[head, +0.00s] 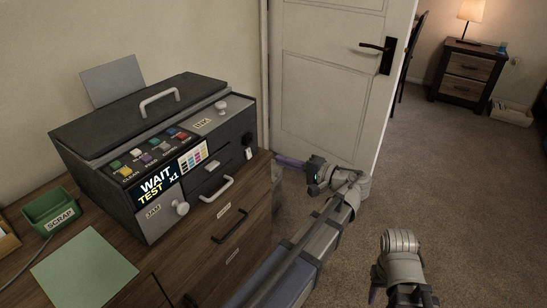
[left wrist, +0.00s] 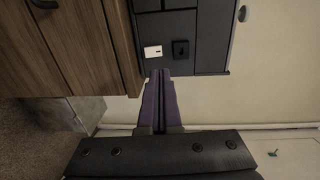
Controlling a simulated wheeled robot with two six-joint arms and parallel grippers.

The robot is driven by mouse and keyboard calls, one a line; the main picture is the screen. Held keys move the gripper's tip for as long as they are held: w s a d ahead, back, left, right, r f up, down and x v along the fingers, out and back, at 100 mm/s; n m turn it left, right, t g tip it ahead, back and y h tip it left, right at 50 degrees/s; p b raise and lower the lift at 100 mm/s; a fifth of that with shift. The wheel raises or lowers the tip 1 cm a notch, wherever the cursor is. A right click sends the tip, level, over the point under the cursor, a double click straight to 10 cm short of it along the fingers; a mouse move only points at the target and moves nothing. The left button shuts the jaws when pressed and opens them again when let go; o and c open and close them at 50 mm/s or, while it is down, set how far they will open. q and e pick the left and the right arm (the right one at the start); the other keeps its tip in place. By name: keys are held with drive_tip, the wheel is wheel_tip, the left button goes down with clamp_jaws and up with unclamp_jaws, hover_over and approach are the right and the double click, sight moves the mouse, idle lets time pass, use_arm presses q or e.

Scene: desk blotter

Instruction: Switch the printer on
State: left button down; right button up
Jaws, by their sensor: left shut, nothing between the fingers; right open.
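The dark grey printer (head: 140,190) stands on the wooden cabinet at the left of the head view. Its lit panel (head: 157,187) reads "WAIT TEST x1". In the left wrist view the printer's dark side (left wrist: 208,38) carries a small white switch-like part (left wrist: 153,51) and a black fitting (left wrist: 181,49) beside it. My left gripper (head: 280,159) is shut and empty, right of the printer; its purple fingers (left wrist: 160,74) point at this side, tips just below the white part. Contact cannot be told. My right gripper (head: 373,297) is open, low in the head view, far from the printer.
The wooden cabinet (head: 240,232) has drawers with dark handles. A green scrap tray (head: 48,203) and a green sheet (head: 85,270) lie on its top. A white door (head: 325,75) stands behind my left gripper. Carpet (head: 460,190) is clear at right.

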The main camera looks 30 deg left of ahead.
use_arm(q)
drive_tip(key=shift+s+d+r, duration=0.1)
drive_tip(key=shift+d+r, duration=0.05)
drive_tip(key=shift+d, duration=0.85)
drive_tip(key=shift+s+d+r, duration=0.1)
drive_tip(key=shift+d, duration=0.85)
drive_tip(key=shift+f, duration=0.1)
drive_tip(key=s+d+f+m+h, duration=0.1)
drive_tip(key=s+d+f+h, duration=0.3)
drive_tip(key=f, duration=0.3)
drive_tip(key=s+d+f+m+h, duration=0.1)
drive_tip(key=s+d+f+h, duration=0.25)
drive_tip(key=f, duration=0.25)
drive_tip(key=s+d+f+g+h, duration=0.1)
drive_tip(key=s+d+f+h, duration=0.25)
drive_tip(key=d, duration=0.25)
drive_tip(key=s+d+f+g+h, duration=0.1)
drive_tip(key=s+d+f+h, duration=0.25)
drive_tip(key=d, duration=0.25)
wheel_tip(320, 180, up, 31)
drive_tip(key=d+h+p, duration=0.1)
drive_tip(key=p, duration=3)
drive_tip(key=shift+s+m, duration=0.4)
drive_tip(key=shift+s, duration=0.05)
drive_tip(key=c, duration=1.6)
unclamp_jaws()
drive_tip(key=shift+d, duration=0.1)
